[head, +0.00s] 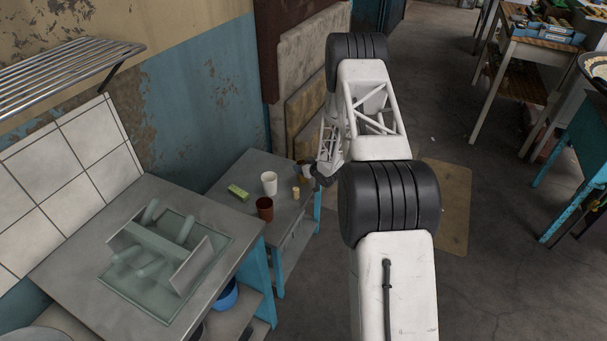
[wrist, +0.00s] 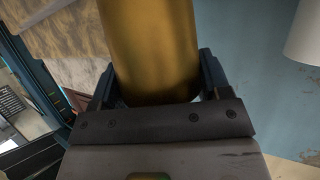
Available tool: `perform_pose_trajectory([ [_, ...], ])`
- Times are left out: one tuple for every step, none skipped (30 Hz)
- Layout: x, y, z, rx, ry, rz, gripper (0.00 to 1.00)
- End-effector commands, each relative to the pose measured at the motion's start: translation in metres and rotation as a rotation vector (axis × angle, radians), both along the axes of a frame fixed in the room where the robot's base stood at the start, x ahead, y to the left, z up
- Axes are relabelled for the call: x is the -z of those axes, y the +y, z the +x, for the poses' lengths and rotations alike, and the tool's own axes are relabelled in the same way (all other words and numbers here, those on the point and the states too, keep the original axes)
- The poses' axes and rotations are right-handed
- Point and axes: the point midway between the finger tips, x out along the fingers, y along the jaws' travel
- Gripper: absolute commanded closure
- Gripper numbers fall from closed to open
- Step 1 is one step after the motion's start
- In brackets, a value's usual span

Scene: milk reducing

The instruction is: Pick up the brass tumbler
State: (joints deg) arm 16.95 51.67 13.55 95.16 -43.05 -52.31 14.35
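The brass tumbler (wrist: 150,45) fills the upper middle of the wrist view, a smooth golden-brown cylinder. My gripper (wrist: 158,72) has one dark finger on each side of it, and both fingers appear to press against its wall. In the head view my gripper (head: 312,173) is at the far right side of the small grey table (head: 235,171). The tumbler is mostly hidden there by my gripper and arm. I cannot tell whether its base touches the table.
A white cup (head: 269,183), a red-brown cup (head: 265,208), a small tan piece (head: 296,193) and a green block (head: 238,192) stand left of my gripper. The white cup also shows in the wrist view (wrist: 304,35). A blue wall (head: 215,95) is behind the table.

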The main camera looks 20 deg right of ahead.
Motion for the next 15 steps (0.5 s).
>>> perform_pose_trajectory([
  [0.0001,0.0,0.0,0.0,0.0,0.0,0.47],
  [0.0001,0.0,0.0,0.0,0.0,0.0,0.52],
  [-0.0001,0.0,0.0,0.0,0.0,0.0,0.54],
  [-0.0001,0.0,0.0,0.0,0.0,0.0,0.54],
  [-0.0001,0.0,0.0,0.0,0.0,0.0,0.54],
  [-0.0001,-0.0001,0.0001,0.0,0.0,0.0,0.54],
  [-0.0001,-0.0001,0.0001,0.0,0.0,0.0,0.54],
  [-0.0001,-0.0001,0.0001,0.0,0.0,0.0,0.54],
  [-0.0001,-0.0001,0.0,0.0,0.0,0.0,0.54],
  [-0.0003,-0.0001,0.0001,0.0,0.0,0.0,0.54],
  [-0.0005,0.0,0.0,0.0,0.0,0.0,0.54],
  [-0.001,0.0,0.0001,0.0,0.0,0.0,0.54],
  [-0.0016,-0.0001,0.0001,0.0,0.0,0.0,0.54],
  [-0.0021,-0.0001,0.0001,0.0,0.0,0.0,0.54],
  [-0.0032,-0.0001,0.0002,0.0,0.0,0.0,0.54],
])
